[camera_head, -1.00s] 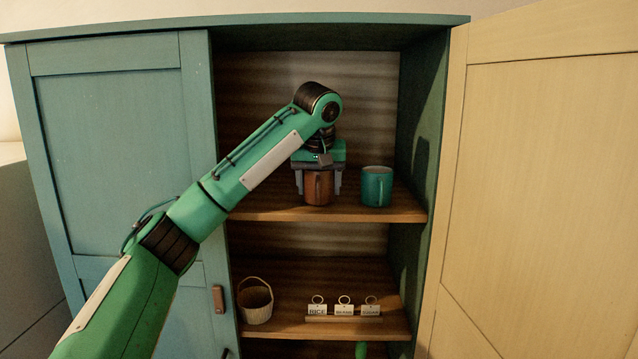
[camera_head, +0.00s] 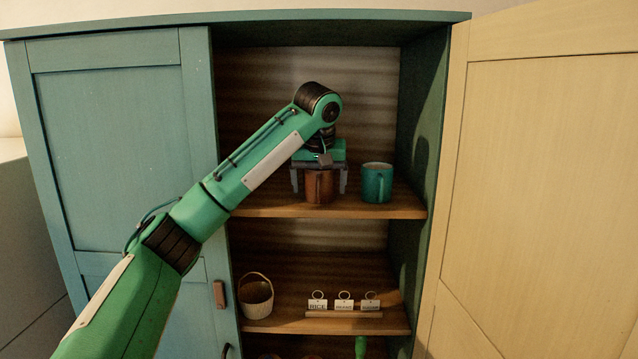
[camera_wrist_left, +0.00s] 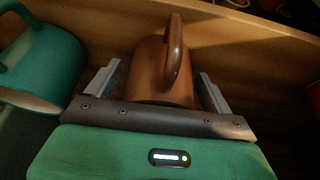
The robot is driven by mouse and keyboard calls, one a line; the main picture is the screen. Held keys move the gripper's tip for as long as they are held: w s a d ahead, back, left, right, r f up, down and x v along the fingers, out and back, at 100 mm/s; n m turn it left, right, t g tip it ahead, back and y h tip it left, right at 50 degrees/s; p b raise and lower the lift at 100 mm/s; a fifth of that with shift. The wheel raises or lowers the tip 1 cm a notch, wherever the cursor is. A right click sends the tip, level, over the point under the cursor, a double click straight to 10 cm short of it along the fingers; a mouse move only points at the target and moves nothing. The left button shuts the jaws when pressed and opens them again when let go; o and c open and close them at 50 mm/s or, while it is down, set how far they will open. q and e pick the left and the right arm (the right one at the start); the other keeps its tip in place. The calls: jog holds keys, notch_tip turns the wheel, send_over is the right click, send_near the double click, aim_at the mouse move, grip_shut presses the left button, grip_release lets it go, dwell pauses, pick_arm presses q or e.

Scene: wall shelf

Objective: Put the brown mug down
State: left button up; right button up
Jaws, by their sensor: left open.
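The brown mug (camera_head: 319,187) stands upright on the upper shelf of the open cupboard. It also shows in the left wrist view (camera_wrist_left: 160,75), with its handle facing the shelf's front edge. My left gripper (camera_head: 319,186) is above the mug and open, with one finger on each side of it. In the left wrist view the gripper (camera_wrist_left: 158,88) shows gaps between its fingers and the mug. My right gripper is in neither view.
A teal mug (camera_head: 376,185) stands just right of the brown mug, close to the gripper. The upper shelf (camera_head: 270,206) has bare room at left. Below, the lower shelf holds a basket (camera_head: 256,300) and a rack of labelled tags (camera_head: 344,314). The cream door (camera_head: 550,180) is open.

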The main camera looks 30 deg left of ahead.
aim_at(319, 174)
pick_arm(q)
jog(key=shift+b+v, duration=0.6)
jog(key=shift+v, duration=3.2)
jog(key=shift+r, duration=0.1)
